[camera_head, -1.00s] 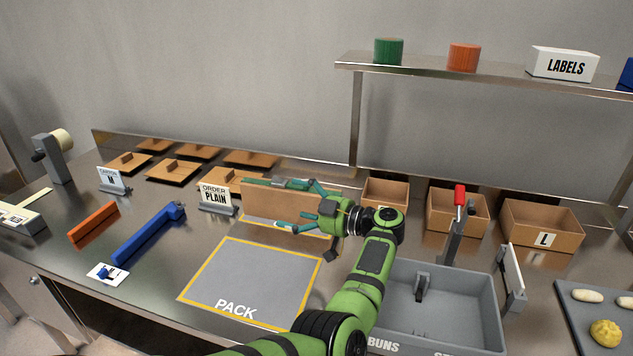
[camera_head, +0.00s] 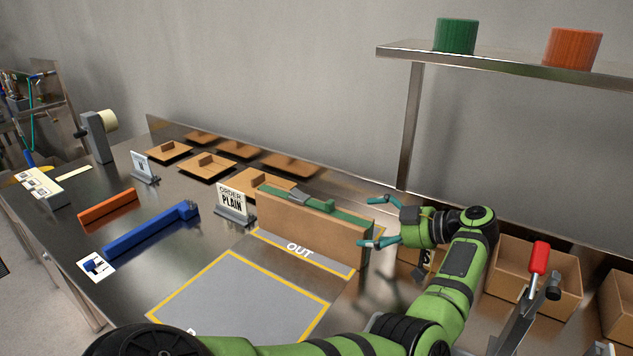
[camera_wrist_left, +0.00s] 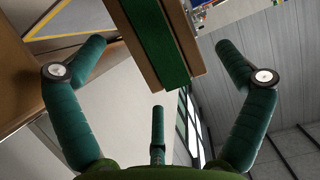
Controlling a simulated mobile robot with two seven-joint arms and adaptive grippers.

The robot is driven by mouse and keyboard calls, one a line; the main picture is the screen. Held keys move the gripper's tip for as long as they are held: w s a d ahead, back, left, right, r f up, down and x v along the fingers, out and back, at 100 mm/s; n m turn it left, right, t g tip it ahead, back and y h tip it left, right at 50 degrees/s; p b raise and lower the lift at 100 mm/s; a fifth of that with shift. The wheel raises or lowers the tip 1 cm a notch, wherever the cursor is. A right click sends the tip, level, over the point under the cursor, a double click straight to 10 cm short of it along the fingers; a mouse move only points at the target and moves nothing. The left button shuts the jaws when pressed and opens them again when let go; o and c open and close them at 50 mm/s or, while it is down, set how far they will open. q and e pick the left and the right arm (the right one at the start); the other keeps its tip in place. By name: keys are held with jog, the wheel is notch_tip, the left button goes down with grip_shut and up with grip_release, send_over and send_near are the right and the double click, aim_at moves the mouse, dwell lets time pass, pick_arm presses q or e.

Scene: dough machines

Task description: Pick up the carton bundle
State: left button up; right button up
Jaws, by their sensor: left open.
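The carton bundle (camera_head: 312,222) is a tall brown cardboard block with a green band along its top. It stands upright on the strip marked OUT (camera_head: 299,250). My left gripper (camera_head: 371,222) is open and empty at the bundle's right end, with its fingers pointing left towards it. In the left wrist view the bundle's end and green band (camera_wrist_left: 160,40) show ahead, between the spread fingers of the gripper (camera_wrist_left: 158,60). I cannot tell whether any finger touches it. My right gripper is not in view.
The grey PACK mat (camera_head: 240,300) lies in front of the bundle. An ORDER PLAIN sign (camera_head: 231,200) stands at its left, with several flat cartons (camera_head: 207,164) behind. A blue bar (camera_head: 150,232) and orange bar (camera_head: 107,205) lie left. Open boxes (camera_head: 530,282) stand right.

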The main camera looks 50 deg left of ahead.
aim_at(334, 235)
pick_arm(q)
jog(key=p+x, duration=0.1)
jog(key=x, duration=0.4)
jog(key=shift+r, duration=0.15)
jog(key=shift+a+f, duration=0.2)
jog(key=shift+a, duration=0.05)
jog(key=shift+s+d, duration=0.1)
jog(key=c, duration=1.6)
jog(key=shift+o, duration=0.2)
jog(key=shift+r, duration=0.1)
jog(key=shift+p, duration=0.3)
